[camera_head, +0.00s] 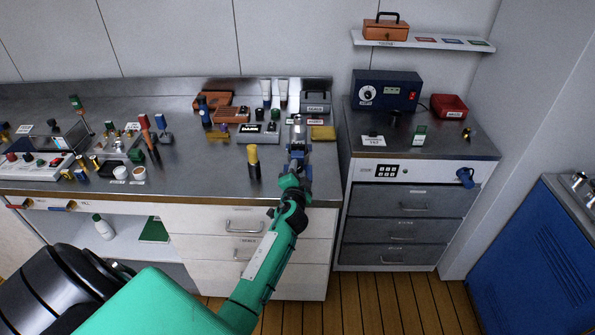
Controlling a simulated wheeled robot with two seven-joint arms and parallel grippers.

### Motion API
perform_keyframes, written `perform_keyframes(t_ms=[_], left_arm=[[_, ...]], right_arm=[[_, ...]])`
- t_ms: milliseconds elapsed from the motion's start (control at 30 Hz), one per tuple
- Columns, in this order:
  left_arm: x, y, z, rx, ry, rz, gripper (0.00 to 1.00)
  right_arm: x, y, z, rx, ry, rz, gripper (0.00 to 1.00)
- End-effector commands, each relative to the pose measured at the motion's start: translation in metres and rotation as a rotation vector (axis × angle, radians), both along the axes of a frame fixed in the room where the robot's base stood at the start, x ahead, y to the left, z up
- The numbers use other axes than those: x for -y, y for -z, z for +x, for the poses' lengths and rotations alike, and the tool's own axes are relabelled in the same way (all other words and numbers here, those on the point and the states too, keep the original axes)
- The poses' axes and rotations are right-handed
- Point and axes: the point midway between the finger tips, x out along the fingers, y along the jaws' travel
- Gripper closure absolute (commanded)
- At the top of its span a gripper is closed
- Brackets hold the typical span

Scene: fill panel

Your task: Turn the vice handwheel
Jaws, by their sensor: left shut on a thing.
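My left arm, green and black, reaches up from the bottom to the right end of the steel workbench. My left gripper (296,172) is at the bench's front part, shut on the vice handwheel, which it mostly hides. The vice (297,132) shows as a narrow grey shape just beyond the gripper. The wheel's turn angle cannot be made out at this size. My right gripper is not in view.
A yellow-and-black bottle (254,163) stands left of the gripper. A yellow block (323,133) and a grey box (316,103) lie close behind and right. Several small tools crowd the left bench. A drawer cabinet (400,170) stands right, beyond a narrow gap.

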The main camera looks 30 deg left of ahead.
Motion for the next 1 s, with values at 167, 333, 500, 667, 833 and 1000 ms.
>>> perform_keyframes(t_ms=[167, 333, 500, 667, 833, 1000], left_arm=[[0.000, 0.000, 0.000, -0.089, 0.000, 0.144, 0.90], [0.001, 0.000, 0.000, -0.170, 0.000, 0.277, 0.90], [0.001, 0.001, 0.001, -0.239, 0.001, 0.389, 0.90], [0.001, 0.002, 0.001, -0.289, 0.001, 0.470, 0.90], [0.002, 0.002, 0.001, -0.325, 0.001, 0.529, 0.90], [0.002, 0.003, 0.001, -0.344, 0.001, 0.560, 0.90]], right_arm=[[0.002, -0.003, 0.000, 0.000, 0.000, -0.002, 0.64], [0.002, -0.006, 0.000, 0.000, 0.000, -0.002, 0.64], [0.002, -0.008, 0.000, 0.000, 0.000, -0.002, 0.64], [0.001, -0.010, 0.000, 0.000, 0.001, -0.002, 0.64], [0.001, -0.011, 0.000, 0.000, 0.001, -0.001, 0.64], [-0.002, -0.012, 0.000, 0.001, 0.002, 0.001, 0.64]])
